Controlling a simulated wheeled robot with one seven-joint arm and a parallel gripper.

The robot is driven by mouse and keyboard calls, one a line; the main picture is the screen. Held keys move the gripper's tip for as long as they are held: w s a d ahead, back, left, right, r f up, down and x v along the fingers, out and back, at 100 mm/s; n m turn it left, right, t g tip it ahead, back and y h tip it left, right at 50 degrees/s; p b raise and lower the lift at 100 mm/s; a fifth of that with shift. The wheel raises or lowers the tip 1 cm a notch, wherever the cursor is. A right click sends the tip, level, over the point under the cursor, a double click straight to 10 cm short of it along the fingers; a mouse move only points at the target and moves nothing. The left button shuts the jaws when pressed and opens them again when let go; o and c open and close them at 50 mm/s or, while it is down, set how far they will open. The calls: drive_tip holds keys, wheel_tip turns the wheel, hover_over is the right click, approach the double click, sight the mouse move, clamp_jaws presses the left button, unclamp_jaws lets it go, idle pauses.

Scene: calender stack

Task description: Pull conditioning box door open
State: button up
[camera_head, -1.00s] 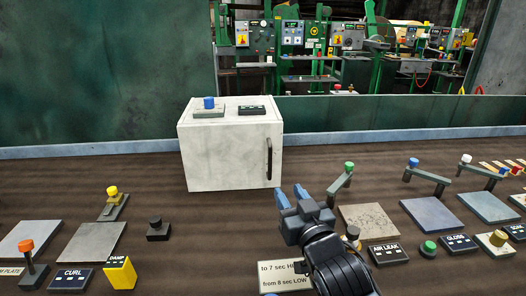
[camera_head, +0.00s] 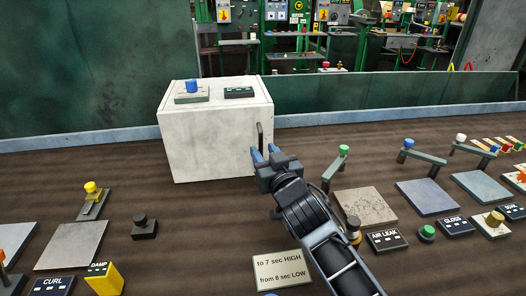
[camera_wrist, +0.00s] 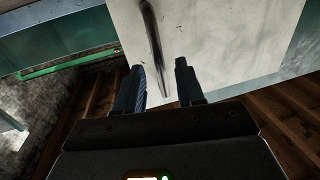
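The conditioning box (camera_head: 208,142) is a white box standing on the brown surface, left of centre in the head view. Its front door looks shut. A dark vertical handle (camera_head: 260,136) is at the door's right edge, and its lower part is hidden behind my gripper (camera_head: 264,153). In the wrist view the door (camera_wrist: 215,40) fills the upper middle, and the handle (camera_wrist: 152,35) runs down from the top edge. My gripper (camera_wrist: 163,80) is open, its two fingers apart and pointing at the door. The handle's lower end lies between the fingertips in that view; contact cannot be told.
A blue knob (camera_head: 192,86) and a black label (camera_head: 239,92) sit on the box top. A green-knobbed lever (camera_head: 341,160) stands right of my gripper. The surface directly before the box is clear.

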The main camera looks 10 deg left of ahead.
drive_tip(key=shift+w+a, duration=0.3)
drive_tip(key=shift+w, duration=0.25)
drive_tip(key=shift+c, duration=0.2)
clamp_jaws()
